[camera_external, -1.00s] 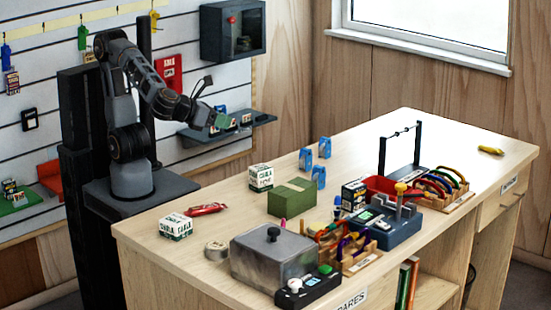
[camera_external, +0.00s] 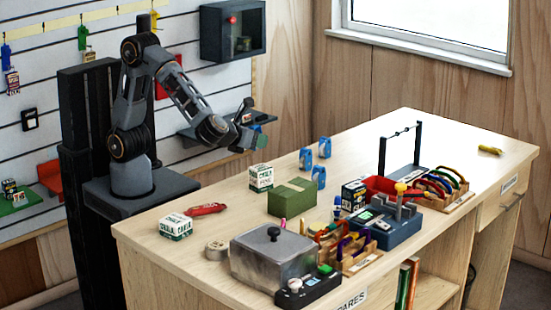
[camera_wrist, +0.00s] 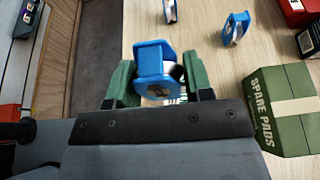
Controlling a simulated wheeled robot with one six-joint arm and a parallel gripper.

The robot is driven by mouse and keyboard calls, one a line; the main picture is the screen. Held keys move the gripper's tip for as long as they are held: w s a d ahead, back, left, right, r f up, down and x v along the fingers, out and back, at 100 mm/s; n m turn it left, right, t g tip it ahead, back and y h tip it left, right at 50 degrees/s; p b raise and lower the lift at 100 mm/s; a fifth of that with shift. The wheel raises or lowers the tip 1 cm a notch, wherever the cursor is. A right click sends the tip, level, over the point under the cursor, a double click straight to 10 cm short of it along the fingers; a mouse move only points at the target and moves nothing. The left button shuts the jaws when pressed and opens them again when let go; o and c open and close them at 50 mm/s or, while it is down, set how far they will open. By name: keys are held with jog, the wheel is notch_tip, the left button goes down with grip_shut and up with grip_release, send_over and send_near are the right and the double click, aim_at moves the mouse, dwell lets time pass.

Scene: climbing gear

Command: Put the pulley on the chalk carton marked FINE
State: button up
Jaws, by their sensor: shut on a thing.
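My gripper (camera_external: 243,137) has its green fingers closed on a blue pulley (camera_wrist: 152,62) in the wrist view. In the external view it is in the air at the table's far edge, above and left of a white and green chalk carton (camera_external: 261,178). A sliver of white and green shows just below the pulley in the wrist view, mostly hidden by it. A second chalk carton (camera_external: 175,226) stands at the table's near left. The small marks on both cartons are too small to read surely.
Several blue pulleys (camera_external: 305,158) stand on the table, right of the far carton. A green SPARE PADS box (camera_external: 292,198) sits just in front of that carton. A red tool (camera_external: 205,209) lies by the near carton. A grey-lidded box (camera_external: 272,262) stands in front.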

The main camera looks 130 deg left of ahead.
aim_at(261, 167)
jog(key=shift+w+a+f, duration=0.2)
jog(key=shift+w+f, duration=0.2)
jog(key=shift+f, duration=0.15)
jog(key=shift+w+a+f, duration=0.2)
jog(key=shift+w+f, duration=0.15)
jog(key=shift+f, duration=1.7)
jog(key=shift+f, duration=0.15)
jog(key=o, duration=1)
jog(key=shift+c, duration=0.2)
